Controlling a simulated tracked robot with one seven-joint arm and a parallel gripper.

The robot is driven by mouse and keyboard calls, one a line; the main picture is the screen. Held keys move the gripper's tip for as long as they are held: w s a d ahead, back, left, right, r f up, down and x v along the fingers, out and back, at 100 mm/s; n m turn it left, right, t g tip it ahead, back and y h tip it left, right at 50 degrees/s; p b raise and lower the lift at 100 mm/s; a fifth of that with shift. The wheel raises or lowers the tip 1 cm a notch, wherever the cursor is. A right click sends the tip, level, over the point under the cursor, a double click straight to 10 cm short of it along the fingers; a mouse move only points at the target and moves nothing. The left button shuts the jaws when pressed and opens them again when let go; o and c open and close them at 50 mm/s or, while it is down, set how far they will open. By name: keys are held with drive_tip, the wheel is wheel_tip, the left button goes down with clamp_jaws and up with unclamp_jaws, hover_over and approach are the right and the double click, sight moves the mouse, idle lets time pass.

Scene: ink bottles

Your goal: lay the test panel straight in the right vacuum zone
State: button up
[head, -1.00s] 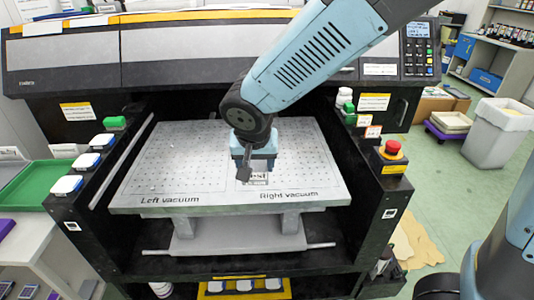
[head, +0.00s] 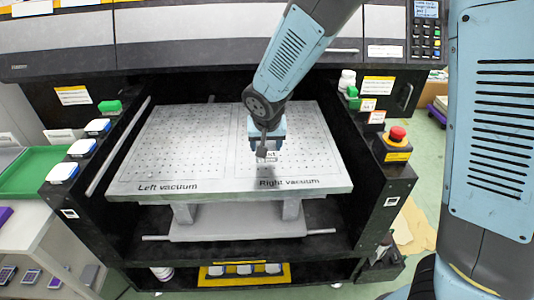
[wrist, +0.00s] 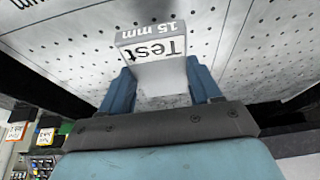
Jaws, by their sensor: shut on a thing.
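The test panel (head: 270,155) is a small pale block marked "Test 15 mm", clearest in the wrist view (wrist: 152,50). My gripper (head: 267,146) is shut on it, with one blue finger on each side in the wrist view (wrist: 160,84). The panel is over the right vacuum zone (head: 312,140), behind the "Right vacuum" label and nearer the zone's left side. The dotted zone surface shows behind the panel in the wrist view (wrist: 255,40). Whether the panel touches the bed cannot be told. My gripper hides part of the panel in the head view.
The left vacuum zone (head: 180,140) is bare. The printer body (head: 190,45) rises behind. A green tray (head: 30,172) lies far left.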

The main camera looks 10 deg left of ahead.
sight(268, 145)
drive_tip(key=shift+w+d+f, duration=0.1)
drive_tip(key=shift+w+f, duration=0.4)
drive_tip(key=shift+f, duration=0.2)
drive_tip(key=shift+w+d+f, duration=0.1)
drive_tip(key=shift+w+f, duration=0.35)
drive_tip(key=shift+f, duration=0.25)
drive_tip(key=shift+a+f, duration=0.1)
drive_tip(key=shift+f, duration=1.2)
drive_tip(key=shift+f, duration=0.2)
drive_tip(key=o, duration=1)
drive_tip(key=shift+s+f, duration=0.15)
drive_tip(key=shift+o, duration=0.2)
drive_tip(key=shift+d, duration=0.2)
drive_tip(key=shift+d+f, duration=0.1)
drive_tip(key=shift+r, duration=0.65)
drive_tip(key=v, duration=1.1)
drive_tip(key=shift+s+a+r, duration=0.15)
drive_tip(key=shift+a+r, duration=0.05)
drive_tip(key=shift+r, duration=0.05)
